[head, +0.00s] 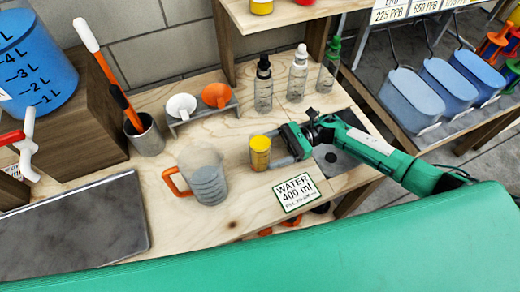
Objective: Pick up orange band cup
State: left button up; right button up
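A small cup (260,155) with a yellow top and a yellowish-orange body stands upright on the wooden bench, near the middle of the head view. I cannot make out a separate orange band on it. My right gripper (277,150) comes in from the right at the cup's right side. Its fingers are spread apart, with the tips close to the cup; contact cannot be made out. My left gripper is not in view.
A grey measuring jug (208,184) with an orange handle stands left of the cup. A "WATER 400 ml" sign (297,191) lies in front. Bottles (263,85) and a funnel rack (205,115) stand behind. A dark slab (75,228) lies at left.

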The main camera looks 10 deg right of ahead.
aim_at(252, 157)
jog(key=shift+s+a+r+p, duration=0.15)
jog(key=shift+a+r+p, duration=0.05)
jog(key=shift+a+p, duration=0.2)
jog(key=a+p, duration=0.1)
jog(key=a, duration=0.1)
jog(key=s+a+p, duration=0.1)
jog(key=a, duration=0.1)
jog(key=shift+r+p, duration=0.3)
jog(key=shift+a+f, duration=0.15)
jog(key=shift+a, duration=0.05)
jog(key=c, duration=1.2)
